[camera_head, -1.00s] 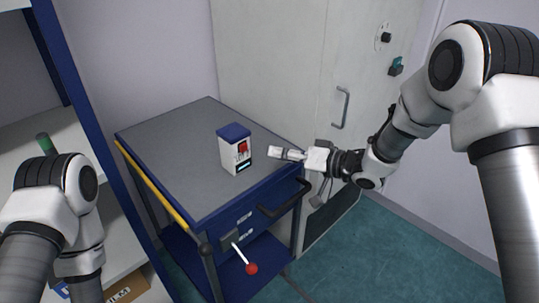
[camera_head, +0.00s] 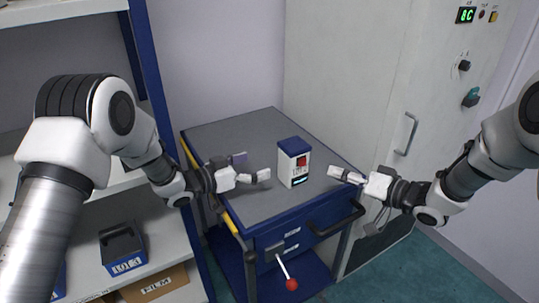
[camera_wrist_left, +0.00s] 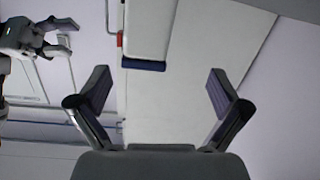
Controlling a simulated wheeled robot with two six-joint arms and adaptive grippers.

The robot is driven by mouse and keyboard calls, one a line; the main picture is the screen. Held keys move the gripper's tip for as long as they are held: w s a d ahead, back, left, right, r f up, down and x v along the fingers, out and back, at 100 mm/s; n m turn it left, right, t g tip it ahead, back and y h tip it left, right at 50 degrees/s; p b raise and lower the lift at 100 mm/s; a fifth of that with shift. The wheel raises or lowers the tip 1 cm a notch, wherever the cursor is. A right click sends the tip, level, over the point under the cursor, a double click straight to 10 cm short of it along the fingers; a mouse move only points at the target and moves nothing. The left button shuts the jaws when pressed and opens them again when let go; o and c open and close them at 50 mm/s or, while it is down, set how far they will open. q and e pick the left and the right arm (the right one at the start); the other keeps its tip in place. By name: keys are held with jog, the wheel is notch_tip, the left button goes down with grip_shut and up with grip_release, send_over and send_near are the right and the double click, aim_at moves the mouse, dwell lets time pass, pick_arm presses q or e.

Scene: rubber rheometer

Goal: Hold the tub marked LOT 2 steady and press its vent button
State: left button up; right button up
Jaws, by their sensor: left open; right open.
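A white tub (camera_head: 286,171) with a dark blue lid stands upright on the grey cart top. A red patch (camera_head: 302,161) and a label with text too small to read are on its right-hand face. My left gripper (camera_head: 264,175) is open to the left of the tub, apart from it. My right gripper (camera_head: 335,173) is open to the right of the tub, also apart. In the left wrist view the tub (camera_wrist_left: 148,30) shows ahead of the open fingers, beyond their tips, with its blue lid and a bit of red; my right gripper (camera_wrist_left: 62,38) appears at upper left.
The cart top (camera_head: 232,132) is bare behind the tub. A red-knobbed lever (camera_head: 291,284) and a handle (camera_head: 338,217) are on the cart's front. A tall cabinet (camera_head: 345,80) stands behind; shelves are left.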

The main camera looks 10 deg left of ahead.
aim_at(294, 144)
pick_arm(q)
jog(key=d+r+m+h, duration=0.1)
jog(key=d, duration=0.1)
jog(key=w+d+r+m, duration=0.1)
jog(key=d, duration=0.1)
jog(key=shift+w+r+h, duration=0.2)
jog(key=shift+h, duration=0.2)
jog(key=shift+w+d+r+m, duration=0.15)
jog(key=shift+d+m, duration=0.15)
jog(key=x, duration=0.7)
jog(key=c, duration=1.4)
pick_arm(e)
jog(key=shift+s+r, duration=0.1)
grip_shut()
